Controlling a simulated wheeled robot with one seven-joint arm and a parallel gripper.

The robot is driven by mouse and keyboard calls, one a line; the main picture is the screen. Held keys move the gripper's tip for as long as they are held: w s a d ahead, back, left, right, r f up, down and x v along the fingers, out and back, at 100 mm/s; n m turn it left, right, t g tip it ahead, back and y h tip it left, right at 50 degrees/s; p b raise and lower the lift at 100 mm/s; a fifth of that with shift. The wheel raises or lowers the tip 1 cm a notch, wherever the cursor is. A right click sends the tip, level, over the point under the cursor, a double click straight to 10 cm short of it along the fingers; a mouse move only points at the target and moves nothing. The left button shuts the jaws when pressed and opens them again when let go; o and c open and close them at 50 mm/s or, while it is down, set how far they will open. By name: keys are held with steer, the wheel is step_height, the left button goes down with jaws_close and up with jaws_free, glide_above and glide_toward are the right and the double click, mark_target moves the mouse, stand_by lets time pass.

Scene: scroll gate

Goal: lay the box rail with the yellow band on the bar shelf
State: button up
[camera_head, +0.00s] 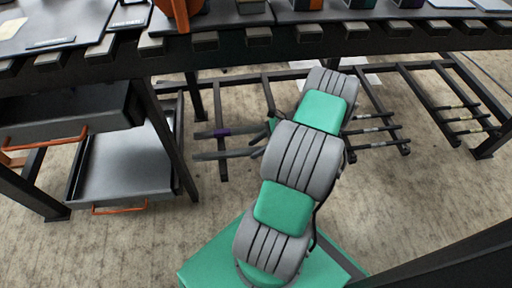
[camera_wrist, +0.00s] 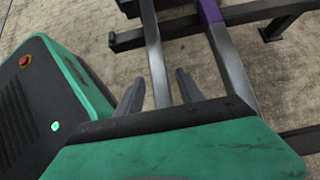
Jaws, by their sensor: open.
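The low dark bar shelf (camera_head: 375,84) spans the floor under the table. My arm hides part of it and most of my gripper.
A long dark table (camera_head: 345,30) with slotted edge blocks crosses the back. Open drawers with orange handles (camera_head: 120,210) stand at left. Several thin dark bars (camera_head: 465,118) stick out at right. A dark beam (camera_head: 440,262) fills the lower right corner. Carpet between is clear.

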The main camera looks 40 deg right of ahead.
steer(key=shift+r, duration=0.2)
steer(key=p+v, duration=0.5)
steer(key=v, duration=0.6)
steer(key=shift+s+d+r, duration=0.25)
steer(key=shift+d+r, duration=0.05)
